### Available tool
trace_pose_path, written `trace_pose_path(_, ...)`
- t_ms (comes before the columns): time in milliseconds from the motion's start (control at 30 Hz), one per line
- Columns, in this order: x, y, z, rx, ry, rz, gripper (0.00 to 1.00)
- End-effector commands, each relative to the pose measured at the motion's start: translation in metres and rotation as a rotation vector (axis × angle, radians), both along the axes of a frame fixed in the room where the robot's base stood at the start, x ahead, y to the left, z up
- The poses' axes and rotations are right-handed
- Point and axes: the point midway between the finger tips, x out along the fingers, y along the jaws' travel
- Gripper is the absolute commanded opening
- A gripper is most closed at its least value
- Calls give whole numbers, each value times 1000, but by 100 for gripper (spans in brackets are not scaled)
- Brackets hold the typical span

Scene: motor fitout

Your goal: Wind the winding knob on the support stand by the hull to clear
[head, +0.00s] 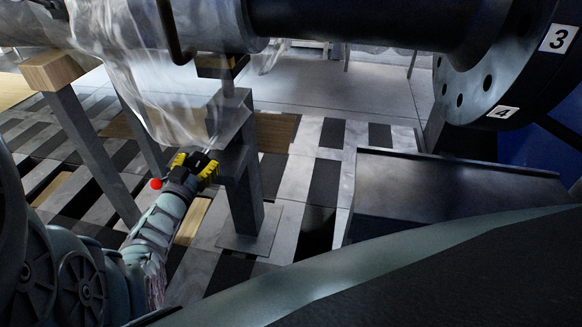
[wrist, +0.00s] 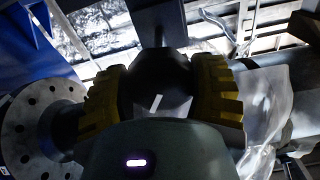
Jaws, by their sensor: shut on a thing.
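The support stand (head: 240,190) is a grey post on a flat base plate, standing on the slatted floor in the middle of the head view. My gripper (head: 203,165), with yellow fingers, is at the upper left side of this post. In the wrist view the winding knob (wrist: 158,78) is dark and round, with a short white mark on its face. The yellow fingers of my gripper (wrist: 158,95) are shut on it from both sides. In the head view the gripper hides the knob.
Translucent sheeting (head: 150,85) hangs from the large pipe (head: 140,22) just above my gripper. Another grey stand (head: 90,150) with a wooden block is to the left. A dark flange (head: 497,75) numbered 3 and 4 and a dark flat-topped box (head: 450,195) are right.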

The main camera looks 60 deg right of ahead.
Motion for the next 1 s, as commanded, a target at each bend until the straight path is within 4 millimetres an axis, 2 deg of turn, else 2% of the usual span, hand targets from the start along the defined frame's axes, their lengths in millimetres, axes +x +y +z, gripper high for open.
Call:
trace_pose_path(600, 0, 1, -5, 153, -338, 0, 24)
trace_pose_path(1000, 0, 1, -5, 183, -404, 0, 24)
